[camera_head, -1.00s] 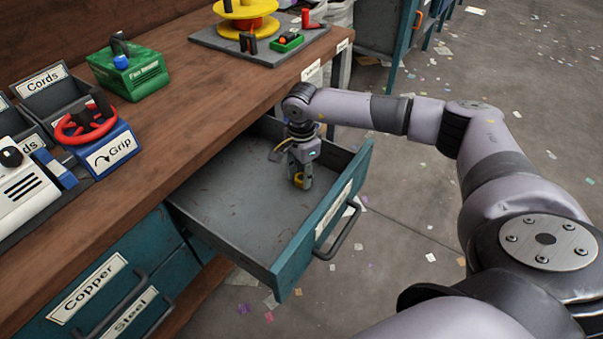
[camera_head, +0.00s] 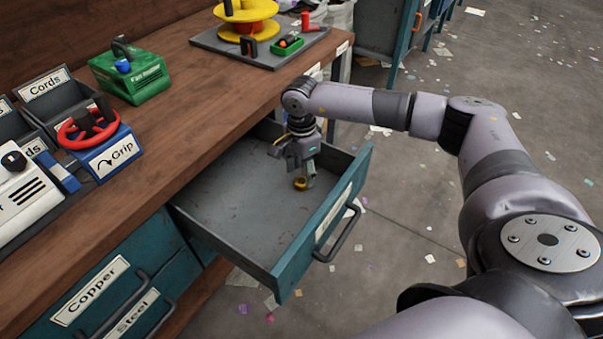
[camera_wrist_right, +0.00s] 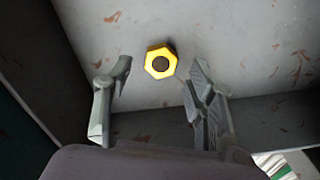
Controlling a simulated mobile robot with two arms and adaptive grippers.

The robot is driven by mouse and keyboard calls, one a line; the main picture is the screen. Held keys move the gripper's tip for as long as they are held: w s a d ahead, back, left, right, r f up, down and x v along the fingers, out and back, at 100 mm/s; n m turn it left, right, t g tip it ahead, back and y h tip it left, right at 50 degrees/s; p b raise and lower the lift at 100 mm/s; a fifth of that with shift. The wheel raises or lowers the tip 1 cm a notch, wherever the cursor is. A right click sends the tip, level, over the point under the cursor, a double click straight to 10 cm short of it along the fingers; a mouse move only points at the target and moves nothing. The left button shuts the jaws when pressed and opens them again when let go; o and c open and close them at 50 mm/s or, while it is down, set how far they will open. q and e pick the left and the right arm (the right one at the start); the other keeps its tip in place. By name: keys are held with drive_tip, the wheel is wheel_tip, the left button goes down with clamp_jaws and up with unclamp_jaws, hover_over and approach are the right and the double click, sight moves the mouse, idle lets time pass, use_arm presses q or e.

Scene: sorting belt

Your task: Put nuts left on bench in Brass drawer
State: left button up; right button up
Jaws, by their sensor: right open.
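A yellow brass-coloured nut (camera_head: 300,183) lies on the floor of the open drawer (camera_head: 235,215). In the right wrist view the nut (camera_wrist_right: 160,62) lies flat, just beyond the fingertips and between them. My right gripper (camera_head: 303,170) is inside the drawer, pointing down, with its fingers spread and empty. Its fingers (camera_wrist_right: 160,85) show apart in the right wrist view, not touching the nut. The label on the open drawer's front (camera_head: 333,210) cannot be read. My left gripper is not in view. No loose nuts show on the visible bench top (camera_head: 190,110).
Shut drawers labelled Copper (camera_head: 90,290) and Steel (camera_head: 133,315) are at the lower left. The bench holds a green box (camera_head: 130,75), a Grip unit (camera_head: 105,150), Cords bins (camera_head: 50,95) and a yellow reel (camera_head: 246,15). The drawer's front and middle floor are clear.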

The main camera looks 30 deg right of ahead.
sight(301, 181)
use_arm(q)
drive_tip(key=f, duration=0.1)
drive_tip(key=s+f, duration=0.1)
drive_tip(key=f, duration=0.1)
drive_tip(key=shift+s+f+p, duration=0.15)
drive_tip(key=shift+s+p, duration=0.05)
drive_tip(key=shift+p, duration=0.2)
use_arm(e)
wheel_tip(301, 181, up, 11)
drive_tip(key=shift+f, duration=0.15)
